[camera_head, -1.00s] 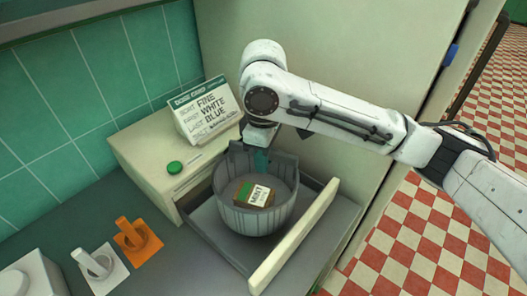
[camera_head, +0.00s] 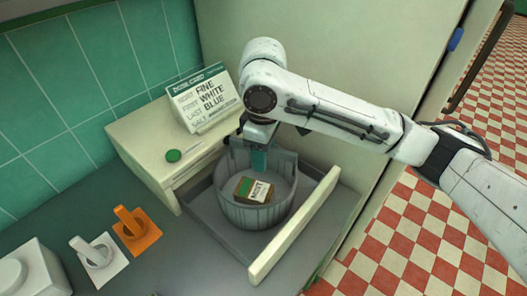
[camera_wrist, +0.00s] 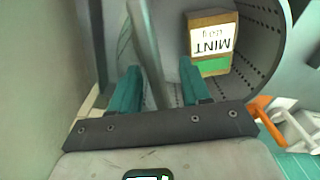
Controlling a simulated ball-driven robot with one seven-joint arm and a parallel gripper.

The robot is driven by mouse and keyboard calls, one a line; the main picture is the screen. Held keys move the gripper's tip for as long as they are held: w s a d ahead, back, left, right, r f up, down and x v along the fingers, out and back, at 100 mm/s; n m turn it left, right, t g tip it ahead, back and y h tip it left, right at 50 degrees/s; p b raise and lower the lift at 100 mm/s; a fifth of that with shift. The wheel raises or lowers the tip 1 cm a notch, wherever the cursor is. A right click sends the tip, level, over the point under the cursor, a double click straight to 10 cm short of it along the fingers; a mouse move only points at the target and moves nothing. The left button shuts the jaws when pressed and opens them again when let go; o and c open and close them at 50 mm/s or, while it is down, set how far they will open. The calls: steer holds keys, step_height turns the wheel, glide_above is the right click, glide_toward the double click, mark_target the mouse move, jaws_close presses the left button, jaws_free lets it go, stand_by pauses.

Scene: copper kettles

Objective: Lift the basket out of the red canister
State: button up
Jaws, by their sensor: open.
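A grey ribbed basket (camera_head: 255,215) stands upright in the open drawer, with a raised part at its back. A small brown and green box labelled MINT (camera_head: 251,190) lies inside it. I see no red canister in either view. My gripper (camera_head: 259,164) points down at the back of the basket. In the wrist view, the teal fingers of my gripper (camera_wrist: 160,70) are apart, with a thin grey bar of the basket (camera_wrist: 147,45) between them. I cannot tell whether either finger touches it. The box also shows there (camera_wrist: 211,43), right of the fingers.
The drawer (camera_head: 296,226) has a cream front. Orange (camera_head: 137,230) and white (camera_head: 98,262) switches stand on the grey counter. A tall cream panel rises behind.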

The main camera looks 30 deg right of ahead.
step_height(320, 180, up, 11)
steer(key=shift+f+p, duration=0.1)
steer(key=shift+p, duration=0.35)
stand_by(0.5)
